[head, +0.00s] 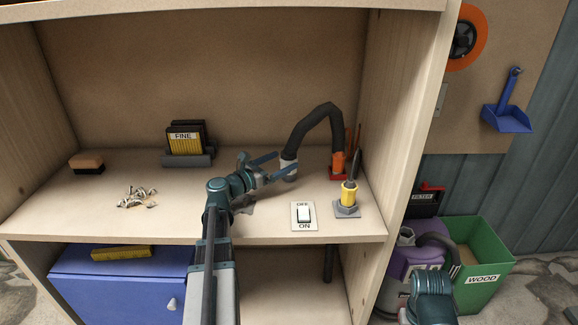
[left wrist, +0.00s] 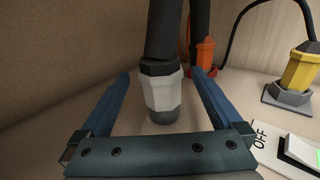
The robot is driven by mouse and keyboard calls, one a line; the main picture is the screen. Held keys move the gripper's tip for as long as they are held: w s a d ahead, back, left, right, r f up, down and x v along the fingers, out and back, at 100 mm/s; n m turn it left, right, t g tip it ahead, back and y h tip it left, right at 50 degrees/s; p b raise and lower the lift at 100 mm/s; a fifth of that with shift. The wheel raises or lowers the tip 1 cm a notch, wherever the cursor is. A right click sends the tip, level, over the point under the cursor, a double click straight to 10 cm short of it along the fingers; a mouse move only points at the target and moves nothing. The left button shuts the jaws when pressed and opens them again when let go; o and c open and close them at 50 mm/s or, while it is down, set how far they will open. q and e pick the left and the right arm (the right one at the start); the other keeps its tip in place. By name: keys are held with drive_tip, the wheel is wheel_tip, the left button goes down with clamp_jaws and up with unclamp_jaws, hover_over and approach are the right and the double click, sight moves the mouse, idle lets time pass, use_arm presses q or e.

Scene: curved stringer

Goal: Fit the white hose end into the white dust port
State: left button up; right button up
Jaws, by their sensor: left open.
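In the left wrist view the white hose end (left wrist: 162,92) points downward, with a grey lower part. My left gripper (head: 286,163) is open, with its blue fingers on either side of the hose end. In the left wrist view the left gripper (left wrist: 161,74) shows gaps between both fingers and the hose end. I cannot make out a white dust port in either view. My right gripper is not in view.
A yellow fitting on a grey base (head: 347,210) and an OFF/ON switch (head: 303,215) are at the shelf's right front. The shelf's right wall (head: 403,125) stands close by.

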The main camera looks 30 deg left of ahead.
sight(295, 155)
use_arm(q)
drive_tip(key=shift+w+d, duration=0.15)
drive_tip(key=shift+w, duration=0.35)
drive_tip(key=shift+w, duration=0.1)
drive_tip(key=x, duration=0.5)
drive_tip(key=shift+c, duration=0.2)
drive_tip(key=c, duration=1.4)
